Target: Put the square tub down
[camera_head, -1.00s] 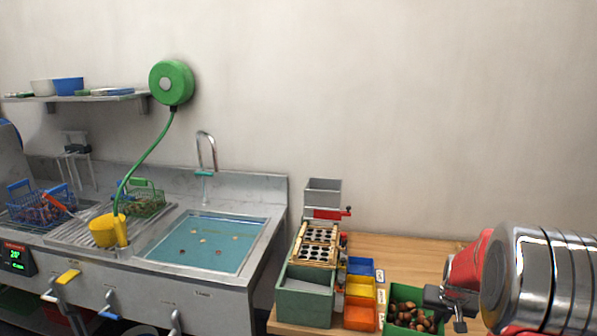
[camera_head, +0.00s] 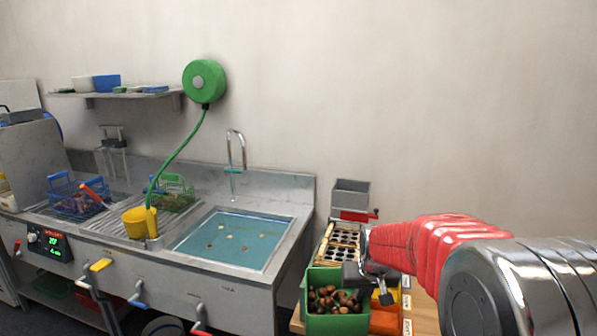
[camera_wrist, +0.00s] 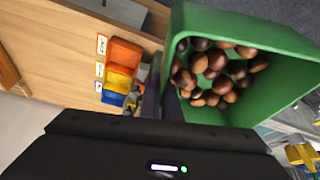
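The square tub (camera_head: 336,322) is green, open at the top and holds several brown chestnuts. My gripper (camera_head: 368,284) is at its right side in the head view, shut on its wall. The tub is held near the left end of the wooden bench, in front of the grader with the holed tray. In the wrist view the tub (camera_wrist: 262,92) fills the right side, tilted in the picture, with chestnuts inside. The gripper's fingertips are partly hidden by the tub wall. Its underside is hidden, so I cannot tell its height over the bench.
The holed tray (camera_head: 342,245) and grey hopper (camera_head: 350,194) stand behind the tub. The sink basin (camera_head: 235,240) lies left.

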